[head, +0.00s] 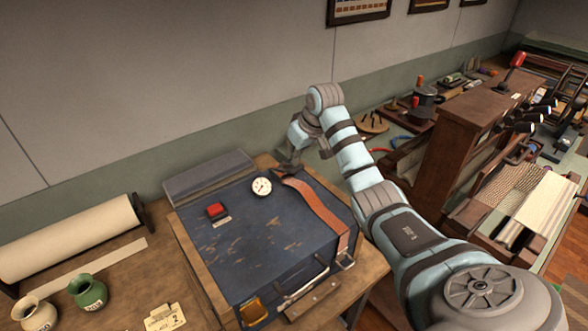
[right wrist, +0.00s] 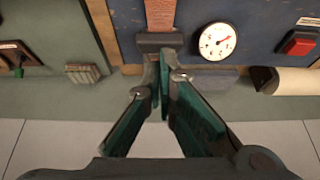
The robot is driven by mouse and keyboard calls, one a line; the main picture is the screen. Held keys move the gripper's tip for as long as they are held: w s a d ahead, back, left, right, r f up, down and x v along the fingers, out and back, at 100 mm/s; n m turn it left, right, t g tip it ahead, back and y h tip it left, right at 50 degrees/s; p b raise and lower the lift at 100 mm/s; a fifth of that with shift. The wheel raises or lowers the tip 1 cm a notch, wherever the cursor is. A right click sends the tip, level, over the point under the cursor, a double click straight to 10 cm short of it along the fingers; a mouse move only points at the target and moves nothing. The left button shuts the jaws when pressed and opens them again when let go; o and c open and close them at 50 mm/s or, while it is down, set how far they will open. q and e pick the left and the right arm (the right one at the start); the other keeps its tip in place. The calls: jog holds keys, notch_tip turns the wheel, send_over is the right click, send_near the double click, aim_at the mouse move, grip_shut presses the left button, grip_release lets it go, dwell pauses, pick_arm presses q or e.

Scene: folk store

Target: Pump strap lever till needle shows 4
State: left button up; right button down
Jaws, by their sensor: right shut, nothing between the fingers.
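The worn blue case (head: 240,235) sits on a wooden table, with a brown strap (head: 318,210) running across its right side. A dark metal lever piece (right wrist: 160,42) is at the strap's far end. My right gripper (head: 290,166) is at that end, its fingers together with nothing between them; in the right wrist view the fingertips (right wrist: 163,72) are right beside the lever piece, and I cannot tell whether they touch it. A white round gauge (head: 262,187) sits left of the strap. Its red needle shows in the right wrist view (right wrist: 222,41), but the numbers are too small to read. My left gripper is out of view.
A red button (head: 216,210) is on the case, left of the gauge. A paper roll (head: 70,238) and a green jar (head: 87,290) stand on the left. A wooden cabinet (head: 465,130) and loom-like gear stand on the right. The wall is close behind the table.

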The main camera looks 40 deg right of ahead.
aim_at(297, 167)
jog(key=shift+s+f+b, duration=0.2)
jog(key=shift+f+b, duration=0.1)
jog(key=shift+f, duration=0.9)
jog(key=shift+s+f+b, duration=0.15)
jog(key=shift+f+b, duration=0.15)
jog(key=shift+f, duration=0.85)
jog(key=shift+r+p, duration=1.15)
jog(key=shift+r, duration=0.1)
notch_tip(297, 167, up, 7)
jog(key=shift+f, duration=0.2)
jog(key=shift+w+a, duration=0.1)
jog(key=shift+a, duration=0.05)
